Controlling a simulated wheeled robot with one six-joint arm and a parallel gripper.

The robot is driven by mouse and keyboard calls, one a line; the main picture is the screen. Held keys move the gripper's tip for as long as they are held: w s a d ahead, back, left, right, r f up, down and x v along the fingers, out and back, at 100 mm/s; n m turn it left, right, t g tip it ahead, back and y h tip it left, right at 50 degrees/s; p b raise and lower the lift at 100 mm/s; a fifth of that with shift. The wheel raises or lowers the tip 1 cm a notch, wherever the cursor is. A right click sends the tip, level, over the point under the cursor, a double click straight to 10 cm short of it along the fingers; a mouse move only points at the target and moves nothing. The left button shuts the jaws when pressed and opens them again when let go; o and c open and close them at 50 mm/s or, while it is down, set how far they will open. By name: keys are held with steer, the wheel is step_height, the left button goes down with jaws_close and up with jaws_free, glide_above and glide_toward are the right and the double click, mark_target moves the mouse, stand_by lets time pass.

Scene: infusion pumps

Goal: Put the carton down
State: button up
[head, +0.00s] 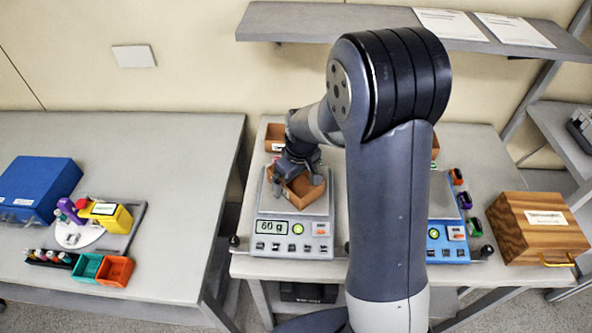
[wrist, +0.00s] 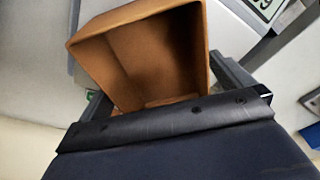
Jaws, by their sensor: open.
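The carton (head: 304,188) is an open-topped brown box on the pan of the grey scale (head: 262,205), and the scale's display reads 60 g. In the wrist view the carton (wrist: 150,55) shows its empty-looking inside. My gripper (head: 294,172) is at the carton's left and rear side in the head view and covers part of it. In the wrist view my gripper (wrist: 165,92) is open, with one finger on each side of the carton. I cannot tell whether either finger touches it.
A similar brown box (head: 274,131) stands behind the grey scale. A blue scale (head: 447,240) is to the right, partly hidden by my arm. A wooden box (head: 535,238) stands at the far right. The left table (head: 180,160) holds a blue case (head: 38,188) and coloured items.

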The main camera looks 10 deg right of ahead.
mark_target(299, 190)
step_height(299, 190, up, 12)
steer(key=s+d+b, duration=0.1)
steer(key=shift+s, duration=0.25)
steer(key=shift+c, duration=0.4)
stand_by(1.8)
